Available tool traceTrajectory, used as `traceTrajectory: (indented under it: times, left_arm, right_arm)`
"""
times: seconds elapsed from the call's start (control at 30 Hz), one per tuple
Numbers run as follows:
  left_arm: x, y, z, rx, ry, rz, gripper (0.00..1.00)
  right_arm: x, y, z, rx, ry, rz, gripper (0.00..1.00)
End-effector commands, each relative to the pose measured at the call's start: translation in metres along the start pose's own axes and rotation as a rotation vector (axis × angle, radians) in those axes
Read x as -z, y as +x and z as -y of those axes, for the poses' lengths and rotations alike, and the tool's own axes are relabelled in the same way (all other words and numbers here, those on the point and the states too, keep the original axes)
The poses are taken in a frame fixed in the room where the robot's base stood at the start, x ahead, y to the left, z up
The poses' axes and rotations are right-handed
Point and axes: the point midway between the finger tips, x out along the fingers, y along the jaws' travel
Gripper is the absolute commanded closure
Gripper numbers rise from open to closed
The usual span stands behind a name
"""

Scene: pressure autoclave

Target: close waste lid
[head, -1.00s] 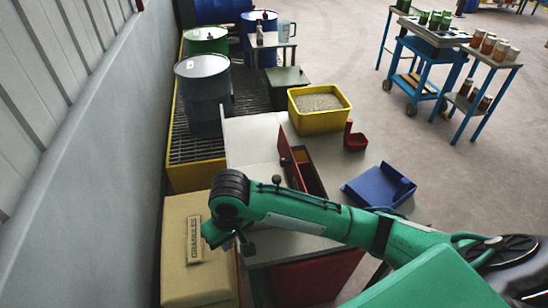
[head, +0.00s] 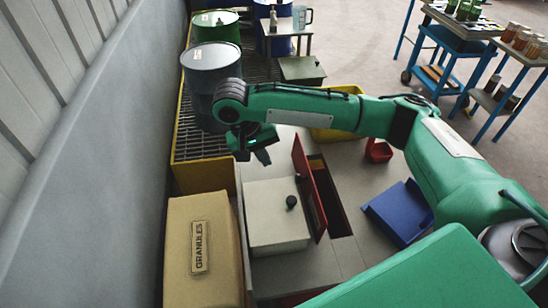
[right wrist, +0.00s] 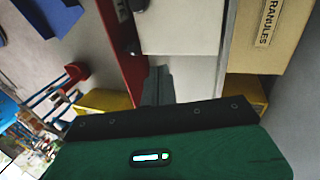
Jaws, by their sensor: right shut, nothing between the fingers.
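The red waste lid (head: 308,185) stands upright, open, along the left edge of a dark opening (head: 328,195) in the grey bench. In the right wrist view the red lid (right wrist: 125,50) shows at upper left, with part of white lettering on its face. My right gripper (head: 262,152) is shut and empty, above the far part of the bench, left of and beyond the lid. It appears apart from the lid. In the right wrist view its dark fingers (right wrist: 158,85) point toward the pale box. My left gripper is not in view.
A pale box (head: 275,228) with a black knob stands just left of the lid. A tan granules box (head: 203,250) is further left, by the wall. A blue dustpan (head: 400,212) and red scoop (head: 378,152) lie right. A grey drum (head: 208,75) stands behind.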

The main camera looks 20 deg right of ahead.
Motion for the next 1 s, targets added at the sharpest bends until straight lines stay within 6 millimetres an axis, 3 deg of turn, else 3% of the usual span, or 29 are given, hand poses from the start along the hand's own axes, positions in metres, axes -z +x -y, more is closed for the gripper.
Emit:
traceTrajectory:
  times: [0.1,0.23,0.37,0.53,0.6,0.8,1.0]
  left_arm:
    - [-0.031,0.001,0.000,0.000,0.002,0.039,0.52]
    - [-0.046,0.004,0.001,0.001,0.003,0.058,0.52]
    - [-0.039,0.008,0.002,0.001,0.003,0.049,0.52]
    - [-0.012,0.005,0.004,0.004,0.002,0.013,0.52]
    - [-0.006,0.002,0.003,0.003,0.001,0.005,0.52]
    - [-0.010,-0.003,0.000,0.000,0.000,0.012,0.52]
    - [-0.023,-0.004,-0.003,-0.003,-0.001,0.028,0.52]
  right_arm:
    - [-0.001,0.018,0.001,0.000,0.001,0.005,1.00]
    - [-0.001,0.039,0.001,0.001,0.001,0.004,1.00]
    - [-0.001,0.061,0.001,0.001,0.001,0.004,1.00]
    - [-0.001,0.092,-0.001,-0.003,0.001,0.003,1.00]
    - [0.001,0.095,-0.013,-0.002,0.003,0.000,1.00]
    - [0.000,0.105,-0.031,0.000,0.000,-0.001,1.00]
    - [0.000,0.108,-0.036,0.001,-0.001,-0.001,1.00]
